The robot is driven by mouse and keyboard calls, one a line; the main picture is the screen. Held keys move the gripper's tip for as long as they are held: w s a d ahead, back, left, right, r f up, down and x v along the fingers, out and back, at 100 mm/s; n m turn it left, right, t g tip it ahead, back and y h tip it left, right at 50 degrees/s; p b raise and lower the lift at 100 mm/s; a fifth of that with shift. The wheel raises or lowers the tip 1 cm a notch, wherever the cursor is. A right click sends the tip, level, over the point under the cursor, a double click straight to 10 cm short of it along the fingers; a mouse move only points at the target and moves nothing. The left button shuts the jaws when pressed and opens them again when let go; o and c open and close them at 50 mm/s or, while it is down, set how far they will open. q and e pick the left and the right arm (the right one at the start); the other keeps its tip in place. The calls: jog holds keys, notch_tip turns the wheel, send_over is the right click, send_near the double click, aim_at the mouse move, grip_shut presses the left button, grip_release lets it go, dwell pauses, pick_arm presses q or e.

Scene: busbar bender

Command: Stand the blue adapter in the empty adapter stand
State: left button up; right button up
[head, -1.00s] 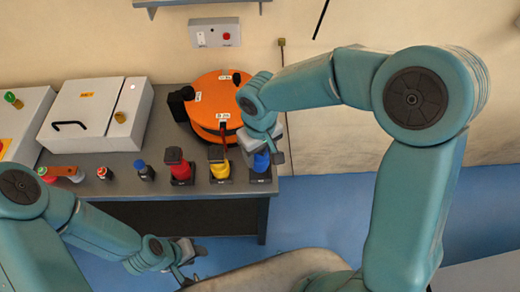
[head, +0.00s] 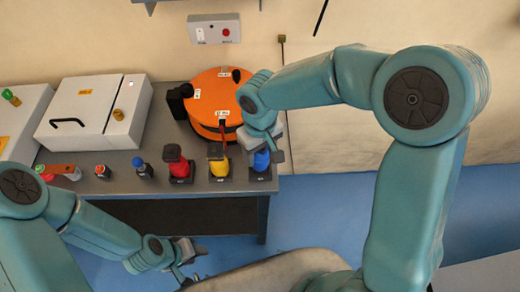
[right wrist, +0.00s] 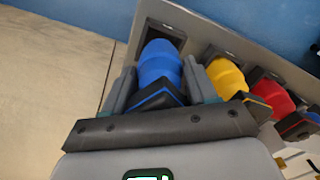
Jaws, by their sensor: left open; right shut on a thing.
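The blue adapter (head: 262,160) is held by my right gripper (head: 267,152) at the rightmost stand on the bench front. The adapter stand (head: 259,177) is black and square, directly below it. In the right wrist view the blue adapter (right wrist: 158,62) lies between the two fingers, its blue-striped black collar (right wrist: 157,97) close to the palm. Its far end overlaps the stand's dark opening (right wrist: 163,31); I cannot tell whether it is fully seated. My left gripper (head: 187,253) is open and empty, in front of the bench and away from the stands.
A yellow adapter (head: 218,165) and a red adapter (head: 177,168) stand just left of the blue one. The orange round bender (head: 208,92) is behind them. A white control box (head: 85,125) and small buttons occupy the bench's left. The floor (head: 320,215) at right is clear.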

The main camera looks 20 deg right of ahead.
aim_at(260, 158)
jog(key=shift+b, duration=0.3)
dwell(0.8)
jog(key=shift+f+b, duration=1.55)
jog(key=shift+f, duration=0.15)
jog(key=o, duration=1.2)
jog(key=shift+r, duration=0.1)
jog(key=shift+o, duration=0.2)
jog(key=shift+r, duration=0.1)
notch_tip(260, 158, up, 16)
jog(key=shift+r, duration=0.1)
jog(key=shift+s, duration=0.1)
